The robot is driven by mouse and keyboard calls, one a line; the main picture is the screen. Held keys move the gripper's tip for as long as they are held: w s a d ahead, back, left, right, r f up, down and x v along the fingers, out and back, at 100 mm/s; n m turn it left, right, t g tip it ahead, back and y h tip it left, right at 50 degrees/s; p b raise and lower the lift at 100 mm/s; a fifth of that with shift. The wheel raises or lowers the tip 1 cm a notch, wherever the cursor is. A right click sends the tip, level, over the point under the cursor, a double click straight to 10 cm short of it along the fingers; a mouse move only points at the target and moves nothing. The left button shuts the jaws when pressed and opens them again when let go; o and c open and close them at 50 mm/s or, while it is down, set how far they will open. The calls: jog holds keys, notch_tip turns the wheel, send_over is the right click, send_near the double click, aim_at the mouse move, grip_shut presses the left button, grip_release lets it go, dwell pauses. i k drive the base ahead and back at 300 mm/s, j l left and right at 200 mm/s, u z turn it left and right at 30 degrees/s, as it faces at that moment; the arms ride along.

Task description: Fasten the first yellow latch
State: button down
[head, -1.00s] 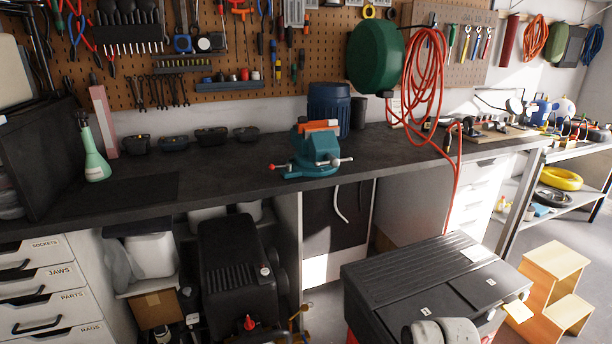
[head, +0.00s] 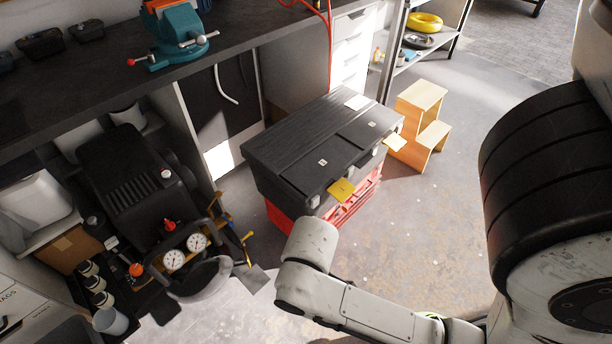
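A black toolbox (head: 300,148) with a closed, ridged lid sits on a red crate (head: 356,198) on the floor. Two yellow latches are on its front side. The nearer yellow latch (head: 341,190) sticks outward from the front edge, near the left front corner. The farther, paler latch (head: 395,144) also sticks out, near the right front corner. I cannot tell which one counts as the first. Grey-white links of my arm show in front of the toolbox, apart from the latches as far as I can see. My gripper is not in view.
A black compressor (head: 125,178) with gauges stands left of the toolbox. The workbench (head: 60,90) with a teal vise (head: 180,38) is behind. A wooden step stool (head: 418,122) stands right of the toolbox. The concrete floor in front and to the right is clear.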

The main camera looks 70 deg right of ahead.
aim_at(342, 189)
jog(key=j+z, duration=0.1)
jog(key=z, duration=0.55)
jog(key=j+z, duration=0.15)
jog(key=z, duration=0.2)
